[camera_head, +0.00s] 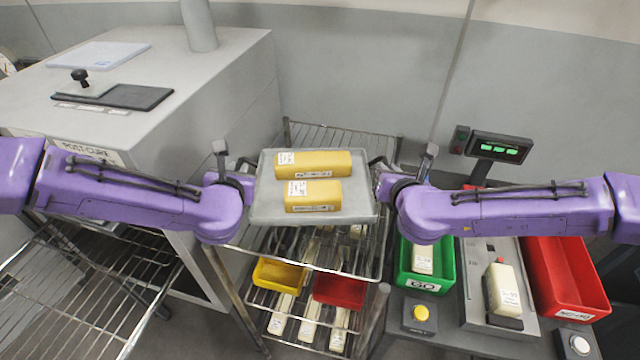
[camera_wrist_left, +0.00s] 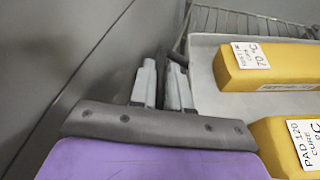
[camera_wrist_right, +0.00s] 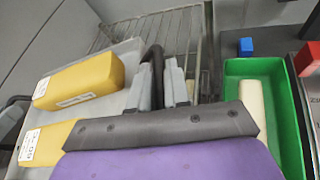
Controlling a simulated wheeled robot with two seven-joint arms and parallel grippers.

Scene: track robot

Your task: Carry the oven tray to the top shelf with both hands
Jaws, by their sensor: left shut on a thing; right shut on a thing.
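The grey oven tray (camera_head: 313,214) is in the middle of the head view, over the wire rack. Two yellow labelled blocks lie on it, a rear one (camera_head: 312,163) and a front one (camera_head: 313,196). My left gripper (camera_head: 246,186) is shut on the tray's left handle; in the left wrist view its fingers (camera_wrist_left: 163,85) close on a dark bar beside the tray's edge. My right gripper (camera_head: 382,186) is shut on the tray's right handle, and the dark curved handle (camera_wrist_right: 152,58) shows between its fingers in the right wrist view. The top shelf (camera_head: 340,133) of the rack shows behind the tray.
Lower rack shelves hold a yellow bin (camera_head: 279,274), a red bin (camera_head: 340,290) and several pale blocks. A grey post-cure oven (camera_head: 200,95) stands at left, with an empty wire shelf (camera_head: 75,290) in front. At right are a green bin (camera_head: 425,262), a scale display (camera_head: 499,147) and a red bin (camera_head: 565,275).

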